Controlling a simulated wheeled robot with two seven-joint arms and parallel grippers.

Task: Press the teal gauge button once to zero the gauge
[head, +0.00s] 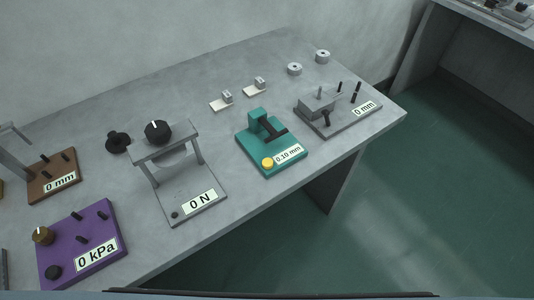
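The teal gauge (255,148) stands on the grey table, right of the table's middle. It has a teal upright block with a dark bar on it. Its yellow round button (268,163) is at the front left corner of its base. Its label (289,154) reads 0.10 mm. Nothing touches the gauge or the button. Neither of my grippers is in view.
Left of the gauge is a grey press (196,205) with a black knob, reading 0 N. A purple device (105,225) and a brown device (57,172) stand farther left. A grey fixture (340,122) reading 0 mm stands right. Small metal parts (227,97) lie behind.

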